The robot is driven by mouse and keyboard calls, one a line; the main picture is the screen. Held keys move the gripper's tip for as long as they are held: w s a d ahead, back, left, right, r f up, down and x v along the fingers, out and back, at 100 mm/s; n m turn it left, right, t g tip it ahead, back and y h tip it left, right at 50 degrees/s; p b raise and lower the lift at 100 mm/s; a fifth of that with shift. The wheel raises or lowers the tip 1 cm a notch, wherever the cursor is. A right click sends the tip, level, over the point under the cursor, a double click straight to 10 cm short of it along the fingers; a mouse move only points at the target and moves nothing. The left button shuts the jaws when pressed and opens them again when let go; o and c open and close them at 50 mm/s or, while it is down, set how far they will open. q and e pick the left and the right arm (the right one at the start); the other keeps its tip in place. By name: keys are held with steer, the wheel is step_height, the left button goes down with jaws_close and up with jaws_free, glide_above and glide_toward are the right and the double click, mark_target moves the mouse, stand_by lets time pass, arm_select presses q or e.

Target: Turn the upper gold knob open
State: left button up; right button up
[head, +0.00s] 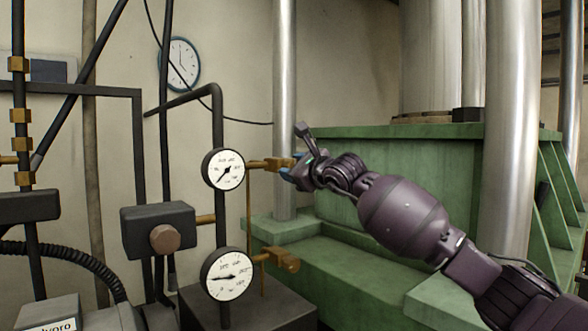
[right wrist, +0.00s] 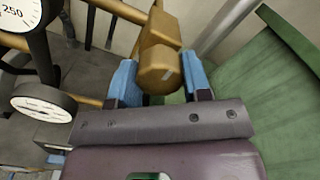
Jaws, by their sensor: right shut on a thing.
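The upper gold knob (head: 278,164) sits at the end of a short brass pipe, right of the upper round gauge (head: 223,169). My right gripper (head: 296,170) reaches it from the right and partly hides it. In the right wrist view, the blue fingertips (right wrist: 158,82) stand on either side of the knob's blocky gold end (right wrist: 160,64) and are shut on it. A small pale mark shows on the knob's face. My left gripper is out of view.
A lower gold knob (head: 287,262) sits beside the lower gauge (head: 227,274). A dark box with a round brown knob (head: 165,238) is at the left. Green machine steps (head: 340,270) and steel columns (head: 284,100) stand behind and beside my right arm.

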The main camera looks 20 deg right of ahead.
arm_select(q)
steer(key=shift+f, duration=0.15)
arm_select(e)
steer(key=shift+f+n+b, duration=0.2)
steer(key=shift+n+b, duration=0.6)
steer(key=shift+n, duration=0.4)
steer(key=n+b, duration=0.1)
steer(key=n, duration=0.1)
steer(key=shift+n, duration=0.9)
steer(key=shift+n+b, duration=0.5)
steer(key=shift+n, duration=0.3)
steer(key=shift+r+n, duration=0.1)
steer(key=shift+n, duration=0.9)
steer(key=n+b, duration=0.1)
steer(key=n, duration=0.3)
steer(key=shift+r, duration=0.1)
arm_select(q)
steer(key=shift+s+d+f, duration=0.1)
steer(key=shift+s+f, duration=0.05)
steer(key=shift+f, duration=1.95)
arm_select(e)
steer(key=shift+n, duration=2)
